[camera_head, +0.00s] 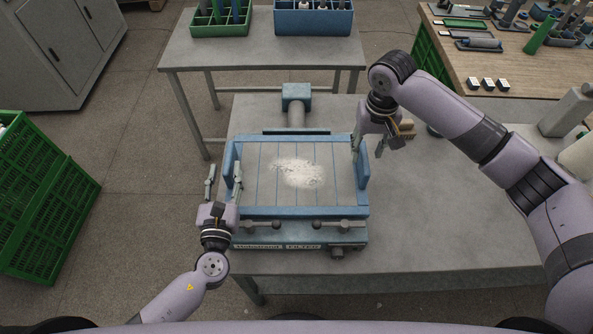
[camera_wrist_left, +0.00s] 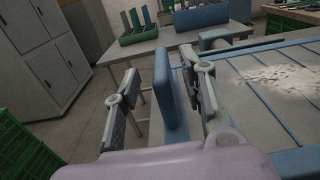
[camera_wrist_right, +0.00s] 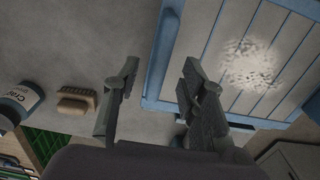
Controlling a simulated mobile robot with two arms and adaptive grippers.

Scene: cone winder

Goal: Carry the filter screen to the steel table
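The filter screen (camera_head: 262,192) is a grey slatted panel in a blue frame with upright blue end plates. A patch of white powder lies on its middle. It sits in a blue housing (camera_head: 290,240) labelled FILTER on the near grey table. My left gripper (camera_head: 224,180) is open, its fingers on either side of the left end plate (camera_wrist_left: 166,88). My right gripper (camera_head: 367,150) is open at the right end plate (camera_head: 362,168); in the right wrist view the blue end plate (camera_wrist_right: 166,45) lies between its fingers. A grey metal table (camera_head: 260,54) stands behind.
Green (camera_head: 222,24) and blue (camera_head: 312,22) bins stand at the back of the rear table, its front part clear. A brush (camera_wrist_right: 76,100) and a labelled container (camera_wrist_right: 18,100) lie right of the screen. Green crates (camera_head: 32,190) and a grey cabinet (camera_head: 62,50) stand left.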

